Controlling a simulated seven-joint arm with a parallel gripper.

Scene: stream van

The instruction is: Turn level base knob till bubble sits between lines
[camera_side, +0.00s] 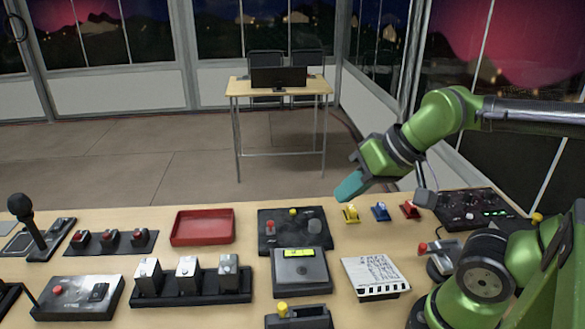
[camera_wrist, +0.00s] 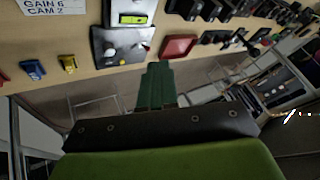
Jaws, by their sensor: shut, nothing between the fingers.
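The level base (camera_side: 301,270) is a grey box on the table with a yellow-green vial (camera_side: 299,253) on top; the vial also shows in the wrist view (camera_wrist: 133,19). Dark marks show on the vial, but the bubble's place between the lines is too small to read. I cannot make out which knob belongs to the base. My gripper (camera_side: 347,188) is shut and empty, its teal fingers in the air above and beyond the table's far side. In the wrist view its fingertips (camera_wrist: 159,66) point toward the table, apart from the level base.
A dark panel (camera_side: 282,242) with red, yellow and grey knobs stands just behind the level base. A red tray (camera_side: 203,227) is left; a notepad (camera_side: 375,274) is right. Yellow (camera_side: 351,214), blue (camera_side: 381,211) and red (camera_side: 410,209) pieces stand along the far edge.

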